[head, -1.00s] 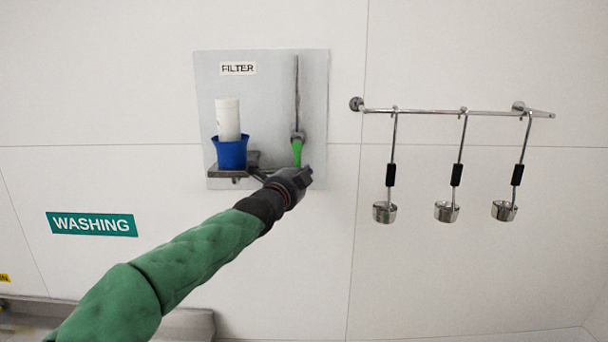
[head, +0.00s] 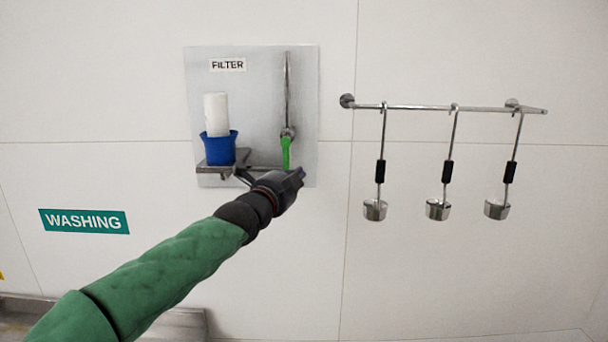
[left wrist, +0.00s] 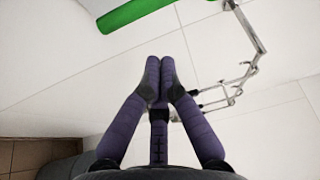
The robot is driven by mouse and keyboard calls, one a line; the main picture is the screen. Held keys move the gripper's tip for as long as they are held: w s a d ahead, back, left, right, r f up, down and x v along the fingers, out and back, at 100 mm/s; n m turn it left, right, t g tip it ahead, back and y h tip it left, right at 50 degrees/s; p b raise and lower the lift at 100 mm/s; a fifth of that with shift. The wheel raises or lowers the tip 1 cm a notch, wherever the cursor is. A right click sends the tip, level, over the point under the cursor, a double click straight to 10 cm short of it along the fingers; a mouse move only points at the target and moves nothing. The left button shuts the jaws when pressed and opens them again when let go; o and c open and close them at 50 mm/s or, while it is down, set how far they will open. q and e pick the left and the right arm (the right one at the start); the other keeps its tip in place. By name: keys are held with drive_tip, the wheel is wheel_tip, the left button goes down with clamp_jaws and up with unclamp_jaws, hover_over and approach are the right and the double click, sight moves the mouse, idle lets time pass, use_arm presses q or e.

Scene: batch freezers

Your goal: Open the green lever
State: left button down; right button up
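The green lever (head: 286,153) hangs down from a fitting on a thin metal pipe on the grey FILTER panel (head: 257,100). In the left wrist view the green lever (left wrist: 134,12) crosses the top edge, beyond the fingertips. My left gripper (head: 299,176) is just below the lever's lower end in the head view. In the left wrist view my left gripper (left wrist: 159,72) has its two purple fingertips together with nothing visible between them, apart from the lever. My right gripper is in no view.
A blue cup (head: 219,148) with a white cylinder (head: 216,114) sits on a metal bracket left of the lever. Several ladles, one of them here (head: 376,208), hang from a rail (head: 430,107) at the right. The wall between panel and rail is clear.

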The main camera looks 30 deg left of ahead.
use_arm(q)
drive_tip(key=s, duration=0.1)
drive_tip(key=s+d, duration=0.1)
drive_tip(key=s, duration=0.1)
drive_tip(key=shift+s, duration=0.3)
drive_tip(key=shift+a, duration=0.1)
